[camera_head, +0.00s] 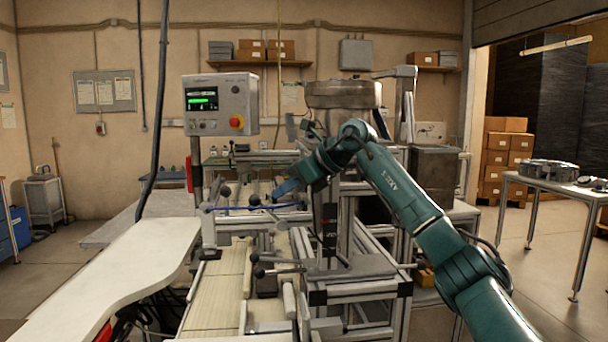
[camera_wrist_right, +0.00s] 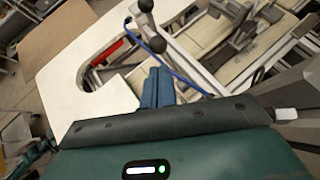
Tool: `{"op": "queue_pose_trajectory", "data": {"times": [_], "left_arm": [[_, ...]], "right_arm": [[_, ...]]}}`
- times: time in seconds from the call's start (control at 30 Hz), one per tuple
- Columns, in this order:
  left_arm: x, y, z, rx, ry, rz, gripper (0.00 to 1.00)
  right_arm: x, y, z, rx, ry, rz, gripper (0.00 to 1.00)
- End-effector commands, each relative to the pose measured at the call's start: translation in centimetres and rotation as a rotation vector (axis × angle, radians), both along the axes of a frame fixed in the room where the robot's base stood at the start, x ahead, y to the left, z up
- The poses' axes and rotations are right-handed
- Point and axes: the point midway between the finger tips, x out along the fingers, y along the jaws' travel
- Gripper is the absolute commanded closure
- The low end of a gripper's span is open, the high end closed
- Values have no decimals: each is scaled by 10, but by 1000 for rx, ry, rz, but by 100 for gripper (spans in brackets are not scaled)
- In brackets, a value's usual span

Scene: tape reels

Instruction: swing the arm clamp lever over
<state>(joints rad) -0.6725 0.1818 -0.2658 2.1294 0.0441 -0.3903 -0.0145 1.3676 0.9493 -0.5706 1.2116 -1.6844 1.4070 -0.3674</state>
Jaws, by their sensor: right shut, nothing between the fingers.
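Several clamp levers with dark ball knobs show on the machine; I cannot tell for certain which is the arm clamp lever. Two upper knobs, a left ball knob (camera_head: 225,190) and a right ball knob (camera_head: 254,200), stand just left of my right gripper (camera_head: 285,189). A lower pair of levers (camera_head: 275,271) lies nearer, over the conveyor. The right gripper's blue fingers are shut and empty, pointing left. In the right wrist view the shut fingers (camera_wrist_right: 158,86) sit just below a dark ball knob (camera_wrist_right: 157,43), seemingly apart from it. My left gripper is out of view.
A control box (camera_head: 220,104) on a post stands behind the levers. A white curved worktop (camera_head: 110,268) lies at the left. A thin blue line (camera_head: 250,208) runs beside the upper knobs. Metal frame rails surround the conveyor (camera_head: 215,285). A side table (camera_head: 560,186) stands at right.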

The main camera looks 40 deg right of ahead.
Motion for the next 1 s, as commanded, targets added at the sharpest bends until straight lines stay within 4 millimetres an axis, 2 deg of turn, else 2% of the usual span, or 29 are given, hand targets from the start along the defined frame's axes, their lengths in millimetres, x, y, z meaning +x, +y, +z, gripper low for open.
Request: {"op": "queue_pose_trajectory", "data": {"times": [0.1, 0.3, 0.77, 1.0], "left_arm": [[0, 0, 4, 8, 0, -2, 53], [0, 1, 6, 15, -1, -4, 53], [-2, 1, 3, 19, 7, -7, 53], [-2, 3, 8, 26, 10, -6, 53]], "right_arm": [[15, 9, -5, 1, 1, 2, 100], [28, 15, -11, -1, 0, 1, 100], [29, 17, -12, -4, 1, 1, 100], [29, 29, -11, -40, 23, 2, 100]]}}
